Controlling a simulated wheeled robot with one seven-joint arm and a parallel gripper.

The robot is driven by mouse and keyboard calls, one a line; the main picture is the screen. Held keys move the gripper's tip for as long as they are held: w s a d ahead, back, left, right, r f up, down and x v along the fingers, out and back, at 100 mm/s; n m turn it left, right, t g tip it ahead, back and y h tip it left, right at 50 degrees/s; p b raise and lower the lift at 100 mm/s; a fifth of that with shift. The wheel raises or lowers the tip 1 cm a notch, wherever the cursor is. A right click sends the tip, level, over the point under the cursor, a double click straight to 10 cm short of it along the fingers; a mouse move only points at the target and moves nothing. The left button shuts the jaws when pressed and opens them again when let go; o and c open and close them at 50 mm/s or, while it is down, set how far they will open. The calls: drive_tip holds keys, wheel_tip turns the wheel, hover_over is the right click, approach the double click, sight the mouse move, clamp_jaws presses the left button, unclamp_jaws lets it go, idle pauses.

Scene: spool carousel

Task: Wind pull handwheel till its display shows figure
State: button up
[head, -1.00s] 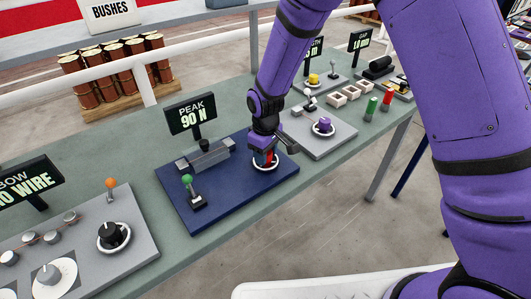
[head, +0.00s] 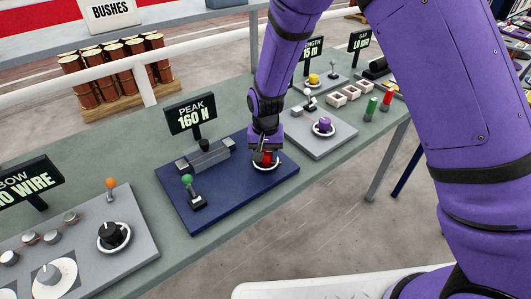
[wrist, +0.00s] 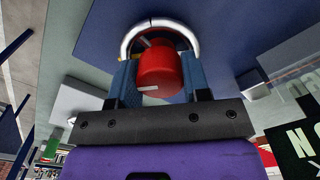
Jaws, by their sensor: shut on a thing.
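The pull handwheel is a red knob (head: 266,158) with a white ring around its base, on the right part of a dark blue panel (head: 232,199). My gripper (head: 265,152) reaches down onto the knob from above and is shut on it. In the wrist view the red knob (wrist: 160,72) sits between the two fingers, with a white mark on its side and the white ring (wrist: 128,40) beyond it. The display (head: 190,114) behind the panel reads PEAK 160 N. My gripper hides part of the knob in the head view.
A green-topped lever (head: 188,184) stands at the panel's left, and a grey clamp-like fixture (head: 206,156) behind. A grey panel with a purple knob (head: 324,125) is close on the right. Another with a black knob (head: 113,234) is at left.

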sight(265, 151)
drive_tip(key=m, duration=0.6)
drive_tip(key=shift+w, duration=0.1)
idle(0.5)
drive_tip(key=o, duration=0.9)
wheel_tip(265, 151, up, 9)
drive_tip(key=shift+r, duration=0.95)
